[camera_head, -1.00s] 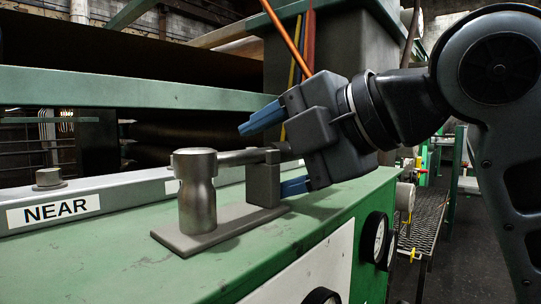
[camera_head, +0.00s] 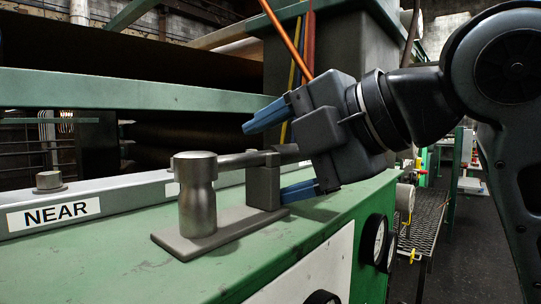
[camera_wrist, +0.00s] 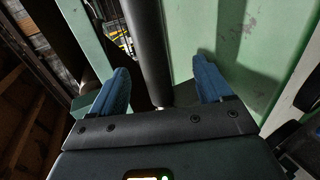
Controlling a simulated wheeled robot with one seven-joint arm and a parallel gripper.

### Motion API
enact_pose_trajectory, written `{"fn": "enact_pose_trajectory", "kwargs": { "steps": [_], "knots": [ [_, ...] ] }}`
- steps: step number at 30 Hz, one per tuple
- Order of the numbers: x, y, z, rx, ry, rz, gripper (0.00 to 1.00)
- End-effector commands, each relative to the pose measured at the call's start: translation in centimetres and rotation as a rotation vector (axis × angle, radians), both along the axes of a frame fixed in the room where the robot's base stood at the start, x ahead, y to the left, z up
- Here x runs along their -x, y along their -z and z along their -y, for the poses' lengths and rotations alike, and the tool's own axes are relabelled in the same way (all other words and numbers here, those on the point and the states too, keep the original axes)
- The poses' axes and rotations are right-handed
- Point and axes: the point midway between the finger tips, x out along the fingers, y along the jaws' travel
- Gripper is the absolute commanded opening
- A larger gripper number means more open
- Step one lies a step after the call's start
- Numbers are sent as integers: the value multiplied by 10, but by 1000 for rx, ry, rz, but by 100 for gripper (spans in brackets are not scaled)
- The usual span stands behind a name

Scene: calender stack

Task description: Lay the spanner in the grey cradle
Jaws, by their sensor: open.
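The spanner (camera_head: 197,195) has a thick upright metal head at the left and a dark handle running level to the right. Its head appears to stand on the flat plate of the grey cradle (camera_head: 228,226), and its handle passes over the cradle's upright block at the right. My gripper (camera_head: 264,162) is open, coming from the right, with one blue finger above and one below the handle. In the wrist view my gripper (camera_wrist: 161,70) has the handle (camera_wrist: 145,45) between its spread fingers, nearer the left one, with a gap to the right one.
The cradle stands on a green machine top (camera_head: 120,265). A grey rail with a NEAR label (camera_head: 54,213) runs behind it, with a green beam (camera_head: 130,92) above. Gauges (camera_head: 374,240) sit on the front face. The green top is clear at the front left.

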Motion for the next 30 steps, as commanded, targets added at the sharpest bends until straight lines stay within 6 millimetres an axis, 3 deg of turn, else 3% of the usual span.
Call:
{"fn": "enact_pose_trajectory", "kwargs": {
  "steps": [30],
  "knots": [
    [26,-19,35,-1,1,0,89]
  ]
}}
